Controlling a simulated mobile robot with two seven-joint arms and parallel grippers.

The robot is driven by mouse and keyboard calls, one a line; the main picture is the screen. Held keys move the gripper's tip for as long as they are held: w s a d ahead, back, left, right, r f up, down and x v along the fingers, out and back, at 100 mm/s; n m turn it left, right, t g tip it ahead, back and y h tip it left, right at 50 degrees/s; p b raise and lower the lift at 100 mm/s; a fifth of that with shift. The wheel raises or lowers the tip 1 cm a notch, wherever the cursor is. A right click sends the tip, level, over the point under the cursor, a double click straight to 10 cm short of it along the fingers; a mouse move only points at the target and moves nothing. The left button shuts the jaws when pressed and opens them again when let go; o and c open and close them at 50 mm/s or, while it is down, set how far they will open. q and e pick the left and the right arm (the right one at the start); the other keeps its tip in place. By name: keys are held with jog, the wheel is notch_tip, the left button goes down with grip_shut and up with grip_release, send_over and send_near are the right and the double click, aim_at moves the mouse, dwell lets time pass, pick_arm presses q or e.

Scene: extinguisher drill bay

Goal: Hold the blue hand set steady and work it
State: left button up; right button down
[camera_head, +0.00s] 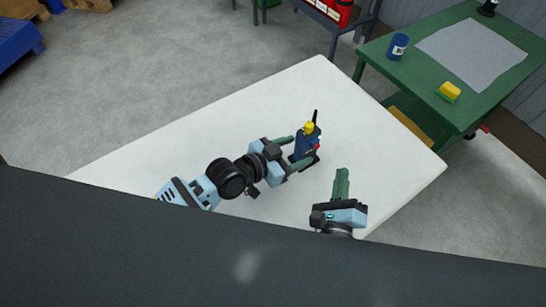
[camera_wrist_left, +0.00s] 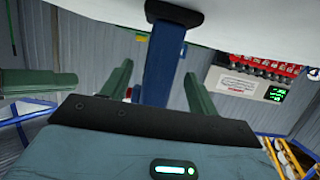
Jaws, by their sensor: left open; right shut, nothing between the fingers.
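The blue hand set (camera_head: 301,146) stands upright on the white table (camera_head: 220,130), with a yellow knob on top, a thin black stem and a small red part on its side. Its foot is a dark base. My left gripper (camera_head: 302,150) is open, its green fingers on either side of the hand set; I cannot tell whether they touch it. The left wrist view, upside down, shows the blue body (camera_wrist_left: 160,62) between the two fingers (camera_wrist_left: 158,75). My right gripper (camera_head: 342,172) is shut and empty, over the table to the right of the hand set.
The rest of the white table is bare. A green bench (camera_head: 400,72) at the upper right holds a blue can (camera_head: 397,46), a yellow block (camera_head: 449,91) and a grey sheet (camera_head: 472,52). Red items (camera_head: 338,12) sit on a rack at the top. A blue pallet (camera_head: 18,45) is far left.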

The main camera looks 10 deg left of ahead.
pick_arm(q)
jog(key=v, duration=0.7)
jog(key=shift+s+a+r, duration=0.15)
jog(key=shift+s+a, duration=0.1)
jog(key=shift+s, duration=0.05)
jog(key=shift+s, duration=0.1)
